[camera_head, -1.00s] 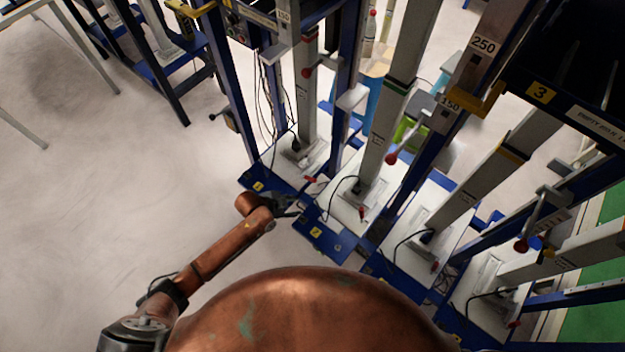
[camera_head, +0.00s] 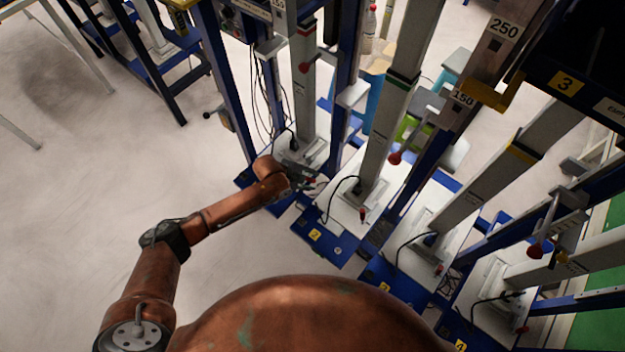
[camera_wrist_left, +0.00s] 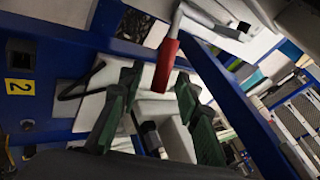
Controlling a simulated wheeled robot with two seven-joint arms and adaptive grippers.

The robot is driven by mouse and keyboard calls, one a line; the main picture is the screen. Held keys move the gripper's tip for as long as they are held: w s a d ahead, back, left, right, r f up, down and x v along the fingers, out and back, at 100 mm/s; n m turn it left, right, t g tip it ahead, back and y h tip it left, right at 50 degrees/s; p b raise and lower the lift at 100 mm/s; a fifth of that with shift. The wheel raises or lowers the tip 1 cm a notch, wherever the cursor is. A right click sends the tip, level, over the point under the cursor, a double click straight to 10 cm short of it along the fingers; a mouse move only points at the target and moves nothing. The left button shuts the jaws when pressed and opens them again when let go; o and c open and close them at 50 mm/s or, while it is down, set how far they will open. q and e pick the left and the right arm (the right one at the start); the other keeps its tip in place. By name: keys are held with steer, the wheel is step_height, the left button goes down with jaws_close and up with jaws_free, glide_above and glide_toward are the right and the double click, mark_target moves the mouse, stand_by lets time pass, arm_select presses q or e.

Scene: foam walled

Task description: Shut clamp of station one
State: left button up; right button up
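Station one is the leftmost bay, with a grey column (camera_head: 305,95) standing on a white base plate (camera_head: 319,155). Its clamp shows as a small red handle (camera_head: 310,184) by the plate's front edge. My left gripper (camera_head: 306,177) is low at this front edge, close to the handle, and partly covers the clamp and base. In the left wrist view the red handle (camera_wrist_left: 167,66) on its metal lever appears between the two open green-black fingers (camera_wrist_left: 155,92). I cannot tell whether they touch it. The clamp's jaw is hidden. My right gripper is out of view.
Station two's base, with its yellow label (camera_head: 315,235), and its red clamp handle (camera_head: 362,214) are just right of my left gripper. Blue uprights (camera_head: 222,80) and hanging black cables (camera_head: 262,100) stand behind. The floor (camera_head: 110,150) at left is clear.

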arm_select(q)
steer(key=shift+w+d+f, duration=0.15)
steer(key=shift+d+f, duration=0.1)
steer(key=shift+f, duration=0.1)
jaws_close()
stand_by(0.7)
